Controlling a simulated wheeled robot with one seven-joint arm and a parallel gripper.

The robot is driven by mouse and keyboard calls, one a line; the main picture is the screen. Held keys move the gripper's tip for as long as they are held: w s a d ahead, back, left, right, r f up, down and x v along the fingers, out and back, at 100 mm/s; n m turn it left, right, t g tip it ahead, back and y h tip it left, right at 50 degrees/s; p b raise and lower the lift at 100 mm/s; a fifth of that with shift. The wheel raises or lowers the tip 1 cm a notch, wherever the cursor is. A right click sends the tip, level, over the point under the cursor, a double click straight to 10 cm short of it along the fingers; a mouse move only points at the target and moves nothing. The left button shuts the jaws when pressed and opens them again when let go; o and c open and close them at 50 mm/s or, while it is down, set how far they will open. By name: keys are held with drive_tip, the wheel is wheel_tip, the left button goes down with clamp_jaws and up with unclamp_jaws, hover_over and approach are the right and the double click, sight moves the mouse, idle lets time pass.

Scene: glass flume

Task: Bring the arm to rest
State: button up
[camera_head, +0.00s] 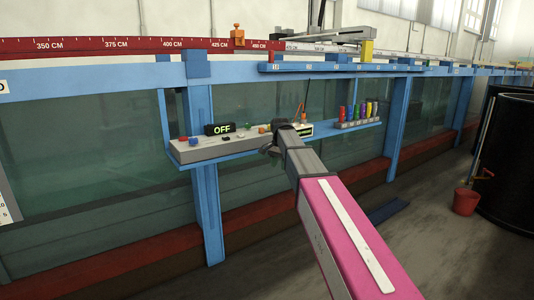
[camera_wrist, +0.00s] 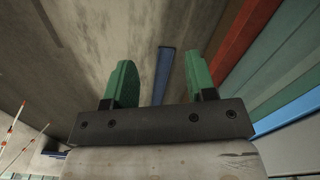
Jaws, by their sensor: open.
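My arm reaches forward from the lower right in the head view, its pink link leading to a grey wrist in front of the blue shelf (camera_head: 235,154) on the flume. My gripper's fingers are hard to make out there. In the wrist view my gripper (camera_wrist: 160,85) shows two green fingers spread apart with nothing between them. Behind the fingers are the floor and a blue strip (camera_wrist: 164,75).
A control box (camera_head: 205,150) with an "OFF" display (camera_head: 219,128) and several coloured bottles (camera_head: 358,111) stand on the shelf near my wrist. A blue upright (camera_head: 207,190) is to the left. A red bucket (camera_head: 466,201) and black tank (camera_head: 508,165) stand right.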

drive_tip(key=s+d+f+n, duration=0.2)
drive_tip(key=s+d+f, duration=0.2)
drive_tip(key=s+f, duration=0.5)
drive_tip(key=s+d+f+n, duration=0.3)
drive_tip(key=s+d+f, duration=0.2)
drive_tip(key=s+f, duration=0.5)
drive_tip(key=s+d+f+n, duration=0.2)
drive_tip(key=s+d+f, duration=0.2)
drive_tip(key=s+f, duration=0.6)
drive_tip(key=shift+d+n, duration=0.25)
drive_tip(key=shift+n, duration=0.05)
idle(0.9)
